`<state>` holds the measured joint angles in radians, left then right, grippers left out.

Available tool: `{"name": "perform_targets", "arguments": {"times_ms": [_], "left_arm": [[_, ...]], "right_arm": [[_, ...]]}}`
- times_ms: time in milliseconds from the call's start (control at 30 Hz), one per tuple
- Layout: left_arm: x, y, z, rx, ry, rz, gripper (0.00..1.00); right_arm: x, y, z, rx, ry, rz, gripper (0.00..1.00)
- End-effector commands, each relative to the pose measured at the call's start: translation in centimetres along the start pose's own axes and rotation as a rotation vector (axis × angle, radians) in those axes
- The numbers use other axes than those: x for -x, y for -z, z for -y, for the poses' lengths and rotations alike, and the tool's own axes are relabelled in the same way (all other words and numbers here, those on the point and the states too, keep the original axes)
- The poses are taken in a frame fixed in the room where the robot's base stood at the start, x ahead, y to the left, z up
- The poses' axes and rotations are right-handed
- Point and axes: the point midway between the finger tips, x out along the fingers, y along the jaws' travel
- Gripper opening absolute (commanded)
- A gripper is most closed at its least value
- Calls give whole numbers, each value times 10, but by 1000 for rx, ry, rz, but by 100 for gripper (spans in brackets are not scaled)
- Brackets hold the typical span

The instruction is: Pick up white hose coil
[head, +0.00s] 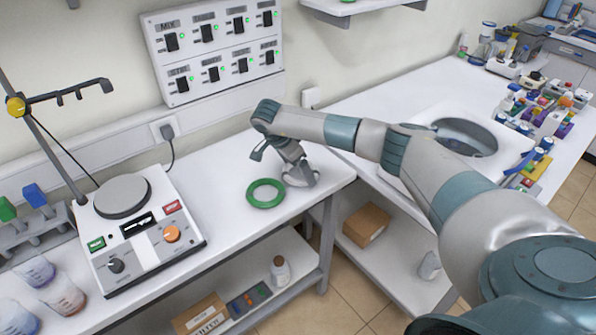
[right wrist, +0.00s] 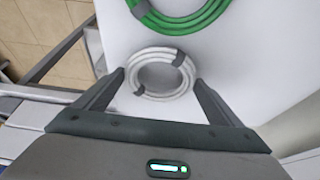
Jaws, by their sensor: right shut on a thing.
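The white hose coil (right wrist: 160,94) lies at the right end of the left table, flat as far as I can see. In the right wrist view its ring sits between the two fingers, with grey bands on it. In the head view the coil (head: 300,184) shows just under my right gripper (head: 293,165), partly covered by it. My right gripper is shut on the coil, one finger at each side in the right wrist view (right wrist: 160,88). The coil looks to be at table level; I cannot tell any lift. My left gripper is not in view.
A green hose coil (head: 265,205) lies left of the white one, close by. A hotplate stirrer (head: 140,235) stands further left. The table edge is close on the right, with a gap before the sink table (head: 385,95). A switch panel (head: 215,50) hangs on the wall behind.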

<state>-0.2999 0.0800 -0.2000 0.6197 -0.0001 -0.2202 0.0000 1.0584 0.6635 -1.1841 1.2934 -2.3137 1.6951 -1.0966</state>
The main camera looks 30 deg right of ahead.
Motion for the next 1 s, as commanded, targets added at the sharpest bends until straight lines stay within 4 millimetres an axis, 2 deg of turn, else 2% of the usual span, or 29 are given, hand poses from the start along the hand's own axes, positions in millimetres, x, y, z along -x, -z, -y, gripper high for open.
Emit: {"name": "perform_targets", "arguments": {"times_ms": [267, 800, 1000], "left_arm": [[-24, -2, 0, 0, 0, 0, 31], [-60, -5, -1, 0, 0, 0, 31], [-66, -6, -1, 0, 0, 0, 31]], "right_arm": [[30, 15, -2, -1, 4, -3, 65], [65, 68, -86, -1, 3, -3, 65], [74, 79, -103, 0, 2, -2, 65]]}}
